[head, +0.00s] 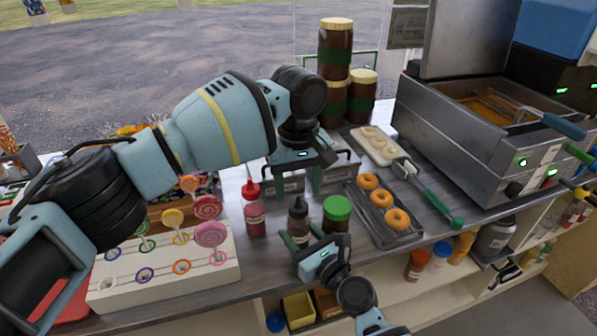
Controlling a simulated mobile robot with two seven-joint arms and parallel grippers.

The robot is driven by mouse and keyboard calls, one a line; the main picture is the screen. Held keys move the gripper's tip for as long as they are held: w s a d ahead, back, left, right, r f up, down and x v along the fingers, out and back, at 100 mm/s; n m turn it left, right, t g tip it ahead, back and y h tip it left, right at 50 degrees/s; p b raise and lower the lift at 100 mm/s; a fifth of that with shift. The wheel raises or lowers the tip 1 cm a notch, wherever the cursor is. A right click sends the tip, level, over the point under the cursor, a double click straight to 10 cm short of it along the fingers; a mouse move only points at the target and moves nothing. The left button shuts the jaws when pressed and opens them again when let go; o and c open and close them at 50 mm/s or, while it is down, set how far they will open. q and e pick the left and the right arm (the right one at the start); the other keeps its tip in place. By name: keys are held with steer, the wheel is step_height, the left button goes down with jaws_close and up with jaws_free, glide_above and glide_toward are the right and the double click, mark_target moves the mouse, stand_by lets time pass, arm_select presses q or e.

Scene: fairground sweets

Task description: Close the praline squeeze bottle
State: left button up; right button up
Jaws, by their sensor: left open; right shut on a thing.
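The dark brown squeeze bottle (298,215), which I take as the praline one, stands upright near the counter's front edge. It has a dark, pointed top; I cannot tell whether a cap is on it. My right gripper (303,239) reaches in from the front and is shut on the bottle's lower body, hiding part of it. My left gripper (294,182) points down just behind and above the bottle. Its fingers are wide apart, with nothing clearly seen between them.
A red squeeze bottle (254,212) stands left of the brown bottle; a green-lidded jar (337,210) stands close on its right. A lollipop stand (200,274) is at left, a donut tray (394,237) at right. Stacked jars (335,55) and a fryer (440,135) stand behind.

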mark_target(298, 196)
arm_select(q)
steer(key=shift+f, duration=2.25)
steer(key=shift+c, duration=0.5)
steer(key=c, duration=0.9)
steer(key=m, duration=0.4)
steer(key=shift+m, duration=0.3)
steer(key=shift+c, duration=0.2)
steer(key=m, duration=1.7)
steer(key=shift+m, duration=0.3)
steer(key=o, duration=1.2)
steer(key=shift+c, duration=0.2)
steer(key=shift+r, duration=0.1)
